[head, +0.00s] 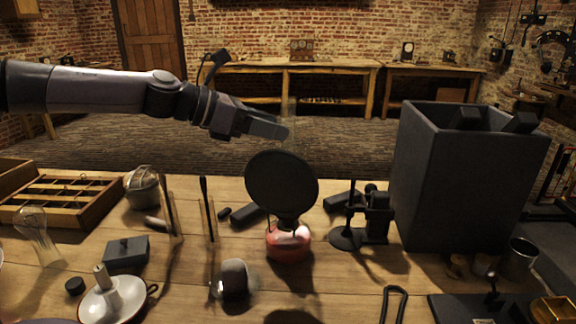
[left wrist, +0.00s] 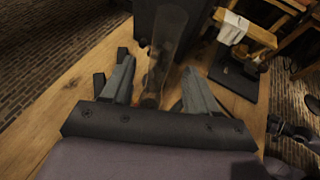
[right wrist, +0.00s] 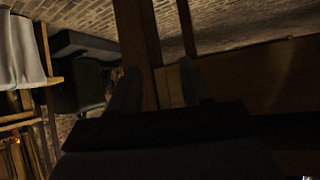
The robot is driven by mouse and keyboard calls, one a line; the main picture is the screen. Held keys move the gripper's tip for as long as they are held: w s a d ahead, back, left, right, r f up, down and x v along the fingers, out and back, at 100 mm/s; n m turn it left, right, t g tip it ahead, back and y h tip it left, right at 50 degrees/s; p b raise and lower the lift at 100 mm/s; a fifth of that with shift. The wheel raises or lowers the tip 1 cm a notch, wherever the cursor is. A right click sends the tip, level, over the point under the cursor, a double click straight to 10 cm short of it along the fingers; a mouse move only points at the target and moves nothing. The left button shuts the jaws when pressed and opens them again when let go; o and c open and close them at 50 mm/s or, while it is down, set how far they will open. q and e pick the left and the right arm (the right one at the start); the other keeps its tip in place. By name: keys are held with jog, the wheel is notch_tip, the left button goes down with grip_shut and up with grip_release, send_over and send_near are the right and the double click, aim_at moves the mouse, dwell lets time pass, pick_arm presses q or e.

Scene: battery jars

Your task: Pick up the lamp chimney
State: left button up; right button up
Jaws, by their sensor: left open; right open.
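A clear glass chimney (head: 289,112) rises faintly above the dark round disc (head: 282,182) of the red-based lamp (head: 288,242) in the head view. The disc hides its lower part. My left gripper (head: 284,131) is at the upper part of this glass, above the table. In the left wrist view, the glass chimney (left wrist: 165,45) shows between the two spread fingers of the left gripper (left wrist: 157,72); I cannot tell whether either finger touches it. My right gripper (right wrist: 160,88) is open and empty in the right wrist view, and out of the head view.
A tall dark box (head: 455,185) stands at the right. Another clear glass piece (head: 37,237) is at the far left near a wooden tray (head: 100,207). A dark stand (head: 375,215), a white dish (head: 125,305) and upright thin pieces crowd the table.

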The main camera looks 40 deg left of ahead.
pick_arm(q)
jog(key=shift+x, duration=2.35)
jog(key=shift+r, duration=0.15)
jog(key=c, duration=1)
